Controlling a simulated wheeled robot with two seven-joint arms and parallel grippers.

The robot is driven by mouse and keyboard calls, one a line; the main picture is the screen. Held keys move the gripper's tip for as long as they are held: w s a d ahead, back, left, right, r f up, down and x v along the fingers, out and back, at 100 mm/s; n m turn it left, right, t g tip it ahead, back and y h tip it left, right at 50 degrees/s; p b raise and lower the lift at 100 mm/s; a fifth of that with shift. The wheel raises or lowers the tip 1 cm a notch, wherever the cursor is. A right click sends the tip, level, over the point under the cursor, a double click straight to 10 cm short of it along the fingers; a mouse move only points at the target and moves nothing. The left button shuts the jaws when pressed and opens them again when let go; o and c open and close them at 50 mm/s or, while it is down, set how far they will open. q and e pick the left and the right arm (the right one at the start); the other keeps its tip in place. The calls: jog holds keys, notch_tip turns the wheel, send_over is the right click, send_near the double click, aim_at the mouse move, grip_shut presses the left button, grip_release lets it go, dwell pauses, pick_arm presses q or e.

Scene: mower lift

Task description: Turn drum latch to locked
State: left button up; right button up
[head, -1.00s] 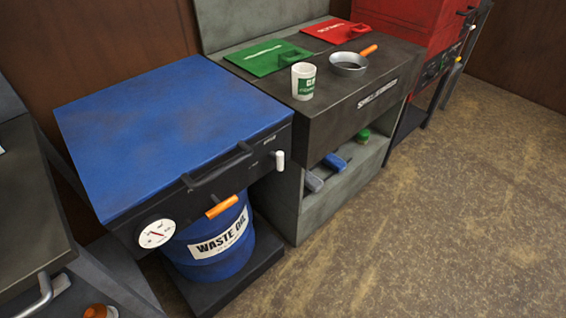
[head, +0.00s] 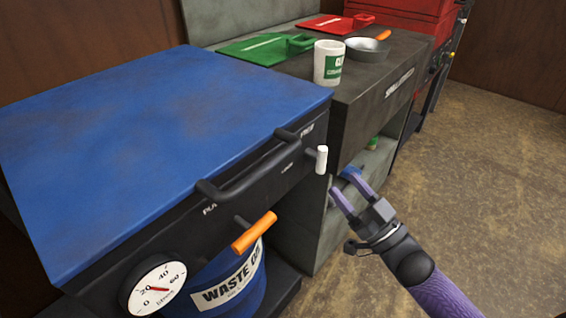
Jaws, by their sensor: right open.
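The blue-topped drum cabinet (head: 160,130) has two small handles on its dark front face. An orange handle (head: 254,232) on a short stem sits low, above the blue waste oil drum (head: 228,285). A white upright handle (head: 321,159) sits near the right end, beside small labels too small to read. I cannot tell which of the two is the drum latch. My right gripper (head: 344,184) is open and empty, just right of and below the white handle, apart from it in the picture. My left gripper is not in view.
A black bar handle (head: 250,168) sticks out from the cabinet's front, and a round gauge (head: 157,288) is at its left. The dark bench (head: 385,85) behind holds a white cup (head: 328,63), a pan (head: 366,49) and green and red lids. Floor at right is clear.

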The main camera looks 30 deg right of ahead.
aim_at(325, 161)
jog(key=b+x, duration=0.2)
jog(key=x, duration=0.5)
jog(key=shift+d+f, duration=0.15)
jog(key=shift+w+r+b, duration=0.3)
jog(key=shift+w+r, duration=0.05)
jog(key=shift+w, duration=0.2)
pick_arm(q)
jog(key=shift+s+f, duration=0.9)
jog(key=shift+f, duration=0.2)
pick_arm(e)
jog(key=shift+c, duration=0.2)
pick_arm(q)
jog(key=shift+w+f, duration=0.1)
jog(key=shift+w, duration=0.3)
pick_arm(e)
grip_shut()
